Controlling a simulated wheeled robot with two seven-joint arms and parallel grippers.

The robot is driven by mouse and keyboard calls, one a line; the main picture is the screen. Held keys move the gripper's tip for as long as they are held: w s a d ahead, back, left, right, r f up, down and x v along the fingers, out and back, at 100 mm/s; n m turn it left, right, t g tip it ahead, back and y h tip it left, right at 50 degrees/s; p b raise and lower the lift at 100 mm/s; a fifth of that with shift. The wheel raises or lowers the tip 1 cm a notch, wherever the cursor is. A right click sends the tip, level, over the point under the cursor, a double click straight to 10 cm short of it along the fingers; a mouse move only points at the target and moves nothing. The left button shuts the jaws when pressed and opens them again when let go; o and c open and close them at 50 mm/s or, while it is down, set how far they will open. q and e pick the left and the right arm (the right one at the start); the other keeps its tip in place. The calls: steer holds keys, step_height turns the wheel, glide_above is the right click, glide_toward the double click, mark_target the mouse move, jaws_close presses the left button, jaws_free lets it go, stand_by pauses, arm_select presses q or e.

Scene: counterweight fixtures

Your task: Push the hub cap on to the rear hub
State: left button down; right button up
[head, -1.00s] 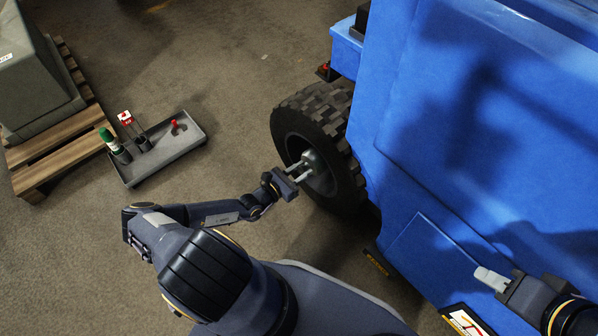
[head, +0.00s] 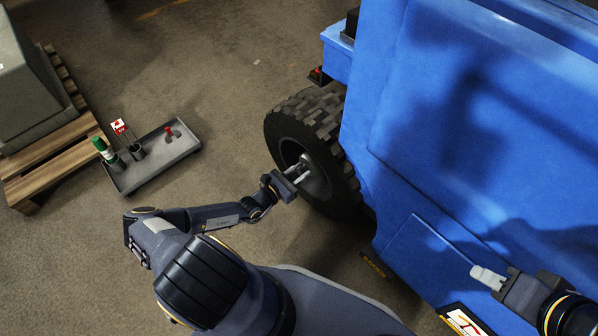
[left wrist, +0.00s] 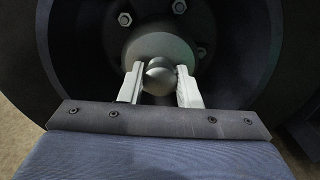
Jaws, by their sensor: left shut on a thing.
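My left gripper (head: 296,174) reaches into the wheel recess with its pale fingers. In the left wrist view it (left wrist: 159,86) is shut on the rounded grey knob of the hub cap (left wrist: 158,76). The cap's disc lies beyond the fingertips, in front of the rear hub (left wrist: 204,22), whose bolts show around it. The cap looks centred on the hub; whether it touches or is fully seated I cannot tell. In the head view the hub is mostly hidden inside the wheel (head: 312,125). My right gripper (head: 488,278) looks shut and empty, by the blue body panel.
The blue vehicle (head: 470,130) fills the right side, close to my right arm. A grey tray (head: 165,160) with a green-capped bottle (head: 104,150) and red-topped items lies on the floor at left. A wooden pallet (head: 60,160) bears a grey block. Floor between tray and wheel is clear.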

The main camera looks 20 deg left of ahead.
stand_by(0.4)
arm_select(q)
steer(key=c, duration=1)
jaws_free()
steer(key=shift+w, duration=0.1)
steer(key=shift+o, duration=0.2)
steer(key=p+v, duration=0.2)
steer(key=v, duration=0.6)
steer(key=shift+w+d+r, duration=0.1)
